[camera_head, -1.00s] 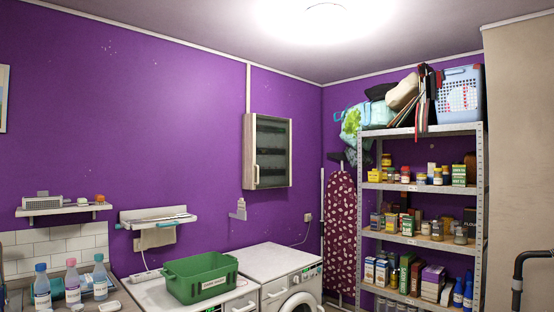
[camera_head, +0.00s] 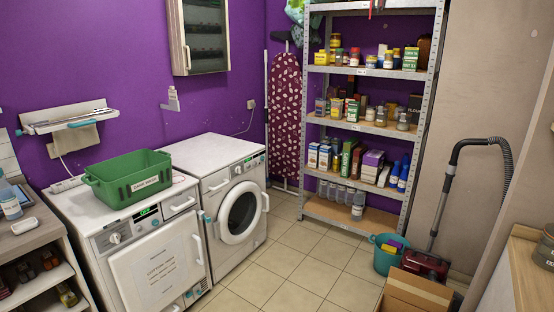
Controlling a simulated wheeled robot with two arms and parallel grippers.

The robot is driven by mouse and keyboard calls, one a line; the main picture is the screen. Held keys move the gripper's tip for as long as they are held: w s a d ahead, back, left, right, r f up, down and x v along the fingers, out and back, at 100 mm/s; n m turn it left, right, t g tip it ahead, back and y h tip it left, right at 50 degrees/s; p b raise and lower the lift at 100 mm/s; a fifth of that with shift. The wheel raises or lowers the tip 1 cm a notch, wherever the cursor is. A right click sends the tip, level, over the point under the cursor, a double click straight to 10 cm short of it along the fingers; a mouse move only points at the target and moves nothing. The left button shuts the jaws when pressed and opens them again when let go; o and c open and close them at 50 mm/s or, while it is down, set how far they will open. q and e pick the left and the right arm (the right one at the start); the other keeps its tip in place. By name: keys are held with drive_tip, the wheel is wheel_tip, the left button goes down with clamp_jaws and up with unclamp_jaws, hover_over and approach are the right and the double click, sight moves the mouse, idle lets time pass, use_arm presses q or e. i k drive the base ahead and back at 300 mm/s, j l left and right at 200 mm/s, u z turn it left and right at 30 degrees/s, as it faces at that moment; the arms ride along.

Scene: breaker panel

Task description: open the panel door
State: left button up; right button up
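The breaker panel (camera_head: 200,36) hangs on the purple wall at the upper left of the head view, its top cut off by the frame edge. It has a pale frame and a dark see-through door (camera_head: 205,30) with rows of breakers behind it. The door looks shut. A light vertical handle (camera_head: 187,57) sits at the door's lower left. Neither of my grippers shows in this view.
Below the panel stand a washing machine (camera_head: 225,190) and another white appliance (camera_head: 150,265) with a green basket (camera_head: 127,178) on top. A metal shelf (camera_head: 312,100) stands right. A vacuum cleaner (camera_head: 425,262), teal bucket (camera_head: 385,256) and cardboard box (camera_head: 412,293) stand on the right; tiled floor (camera_head: 305,255) is clear centrally.

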sight(203, 24)
drive_tip(key=i, duration=2.85)
